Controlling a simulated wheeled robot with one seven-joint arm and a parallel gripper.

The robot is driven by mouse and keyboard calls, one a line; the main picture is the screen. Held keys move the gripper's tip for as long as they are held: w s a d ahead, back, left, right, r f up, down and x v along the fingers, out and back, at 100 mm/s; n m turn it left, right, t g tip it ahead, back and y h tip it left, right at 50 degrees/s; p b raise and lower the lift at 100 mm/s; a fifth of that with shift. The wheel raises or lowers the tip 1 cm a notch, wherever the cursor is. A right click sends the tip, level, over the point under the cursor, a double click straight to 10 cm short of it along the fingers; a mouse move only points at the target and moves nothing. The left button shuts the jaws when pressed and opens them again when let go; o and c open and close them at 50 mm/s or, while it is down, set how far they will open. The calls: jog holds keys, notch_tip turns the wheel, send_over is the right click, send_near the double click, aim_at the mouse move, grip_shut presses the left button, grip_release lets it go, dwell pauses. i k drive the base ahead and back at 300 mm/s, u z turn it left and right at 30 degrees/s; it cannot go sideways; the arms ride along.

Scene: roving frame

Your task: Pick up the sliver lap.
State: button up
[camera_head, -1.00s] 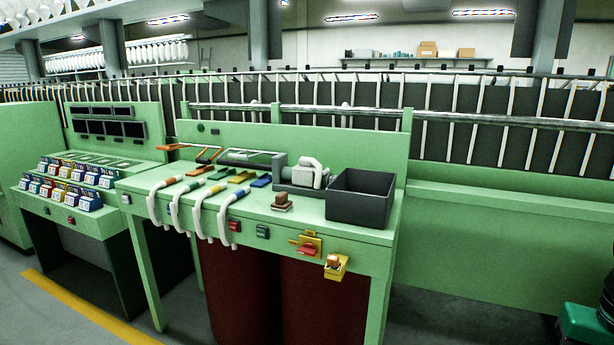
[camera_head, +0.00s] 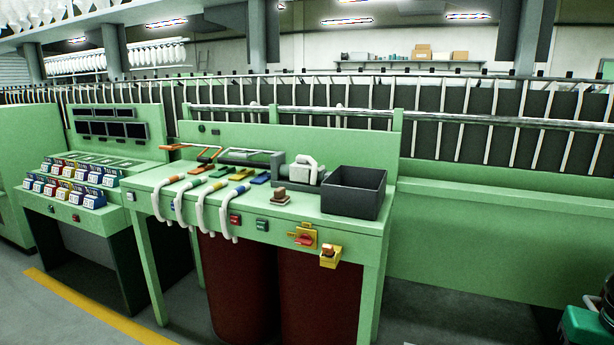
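I cannot tell for sure which thing is the sliver lap. Several white sliver strands (camera_head: 224,215) with coloured bands hang over the front edge of the green worktable (camera_head: 330,228). A rounded white piece (camera_head: 303,168) sits in a grey device (camera_head: 280,172) at the back of the tabletop. A small brown block on a pale base (camera_head: 280,198) stands in front of it. My gripper is not in view, and nothing here is seen held.
A dark open bin (camera_head: 354,193) stands at the table's right end. A green console (camera_head: 75,190) stands left. A green object (camera_head: 584,328) is at the lower right. Grey floor in front is open, with a yellow line (camera_head: 95,308).

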aim_at(299, 171)
jog(key=z, duration=0.15)
jog(key=k, duration=0.2)
jog(key=u, duration=0.65)
jog(key=i, duration=1.2)
jog(key=z, duration=0.45)
